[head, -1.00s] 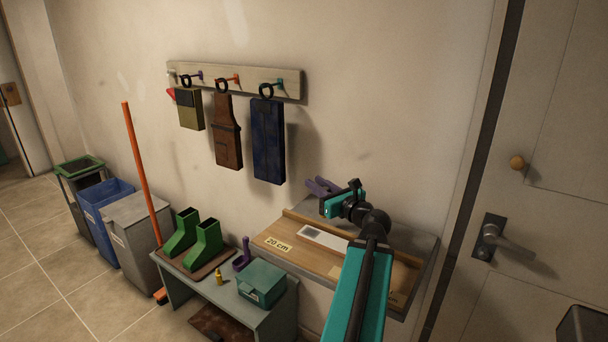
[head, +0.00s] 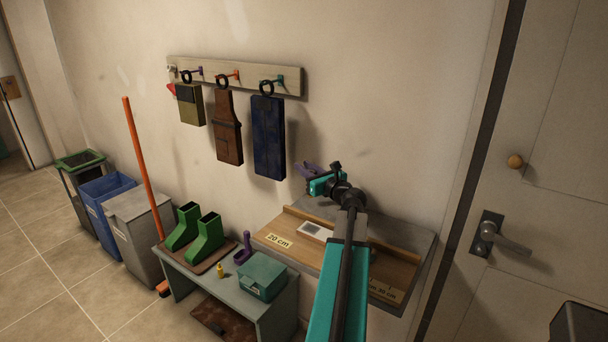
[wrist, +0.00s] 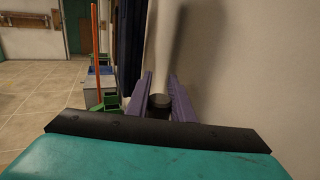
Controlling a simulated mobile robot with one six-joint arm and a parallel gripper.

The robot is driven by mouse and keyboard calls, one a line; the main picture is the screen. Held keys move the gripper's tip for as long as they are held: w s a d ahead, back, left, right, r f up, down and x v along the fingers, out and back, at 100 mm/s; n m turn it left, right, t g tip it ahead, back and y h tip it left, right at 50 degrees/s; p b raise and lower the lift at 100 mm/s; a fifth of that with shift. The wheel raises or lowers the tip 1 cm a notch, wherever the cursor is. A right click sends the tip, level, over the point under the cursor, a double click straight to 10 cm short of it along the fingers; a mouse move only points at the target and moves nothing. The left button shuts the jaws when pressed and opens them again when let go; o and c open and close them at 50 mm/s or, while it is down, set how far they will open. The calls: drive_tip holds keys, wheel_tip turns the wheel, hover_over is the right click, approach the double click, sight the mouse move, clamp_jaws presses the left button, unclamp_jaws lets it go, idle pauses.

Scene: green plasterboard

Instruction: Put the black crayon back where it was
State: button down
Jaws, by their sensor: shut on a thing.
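My gripper (head: 310,172) with purple fingers is above the back of the wall shelf, close to the wall, right of the blue apron. In the wrist view my gripper (wrist: 160,96) is shut on a short dark round-ended piece, which I take for the black crayon (wrist: 159,101). Only its near end shows between the fingers. In the head view the crayon cannot be made out. The wooden board (head: 395,262) on the shelf carries a "20 cm" label (head: 279,241), a pale card (head: 314,231) and a second label (head: 386,290) at the lower right. My arm hides the board's middle.
The grey shelf (head: 420,240) juts from the wall. Hanging aprons, including the blue one (head: 269,137), are left of my gripper. Below stands a bench (head: 180,267) with green boots (head: 205,240) and a teal box (head: 262,281). A door (head: 540,110) is at right.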

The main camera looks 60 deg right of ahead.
drive_tip(key=shift+w+d, duration=0.1)
drive_tip(key=shift+w, duration=0.05)
drive_tip(key=shift+w+d+f+p, duration=0.15)
drive_tip(key=shift+f+p, duration=0.05)
drive_tip(key=shift+f, duration=0.4)
drive_tip(key=shift+w+d+f+p, duration=0.1)
drive_tip(key=shift+w+f+p, duration=0.1)
drive_tip(key=shift+f, duration=0.4)
drive_tip(key=shift+w+d+f+p, duration=0.1)
drive_tip(key=shift+d+f+p, duration=0.1)
drive_tip(key=shift+f, duration=0.4)
drive_tip(key=shift+f, duration=0.15)
drive_tip(key=c, duration=1.5)
unclamp_jaws()
drive_tip(key=shift+c, duration=0.2)
drive_tip(key=shift+r, duration=0.25)
drive_tip(key=b+v, duration=0.3)
drive_tip(key=v, duration=0.7)
drive_tip(key=shift+s+a+f, duration=0.15)
drive_tip(key=shift+a, duration=0.05)
drive_tip(key=shift+v, duration=0.8)
